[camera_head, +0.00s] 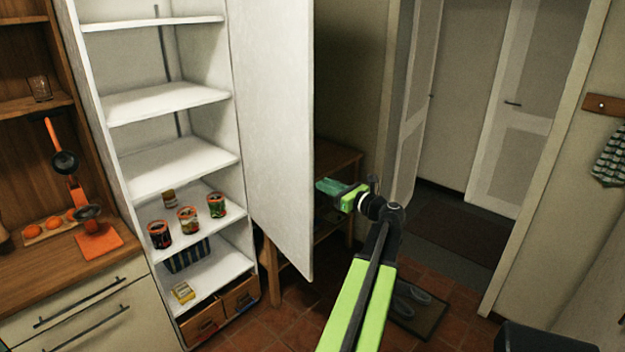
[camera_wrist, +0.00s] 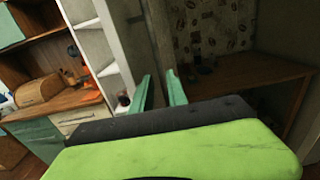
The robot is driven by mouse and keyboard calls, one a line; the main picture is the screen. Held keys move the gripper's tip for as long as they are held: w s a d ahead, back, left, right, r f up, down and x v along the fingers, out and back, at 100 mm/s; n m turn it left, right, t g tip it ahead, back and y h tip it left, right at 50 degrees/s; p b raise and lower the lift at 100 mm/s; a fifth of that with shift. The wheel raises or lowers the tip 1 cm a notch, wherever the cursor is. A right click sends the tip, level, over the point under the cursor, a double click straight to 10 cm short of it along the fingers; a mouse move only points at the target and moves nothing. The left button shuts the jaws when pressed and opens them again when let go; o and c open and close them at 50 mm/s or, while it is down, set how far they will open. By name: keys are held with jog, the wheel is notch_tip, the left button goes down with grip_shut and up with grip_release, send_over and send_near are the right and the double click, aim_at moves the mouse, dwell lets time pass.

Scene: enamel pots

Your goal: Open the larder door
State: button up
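The larder (camera_head: 170,160) is a tall white cupboard with shelves, at the left in the head view. Its white door (camera_head: 270,120) stands wide open, swung out from the cupboard's right side, and the shelves are exposed. The door also shows nearly edge-on in the wrist view (camera_wrist: 128,45). My gripper (camera_head: 326,187), with teal fingers, is just right of the door's free edge in the head view. In the wrist view its two fingers (camera_wrist: 160,92) are apart, with nothing held between them. I cannot tell whether a finger touches the door.
Tins (camera_head: 188,219), a striped box (camera_head: 188,255) and drawers (camera_head: 221,311) are inside the larder. A wooden table (camera_head: 338,160) stands behind the door. A counter (camera_head: 40,275) is at the left. A doorway with a mat (camera_head: 418,310) before it is at the right.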

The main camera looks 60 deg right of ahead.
jog(key=x, duration=0.6)
jog(key=shift+w+d, duration=0.1)
jog(key=shift+w, duration=0.15)
grip_shut()
dwell(1.1)
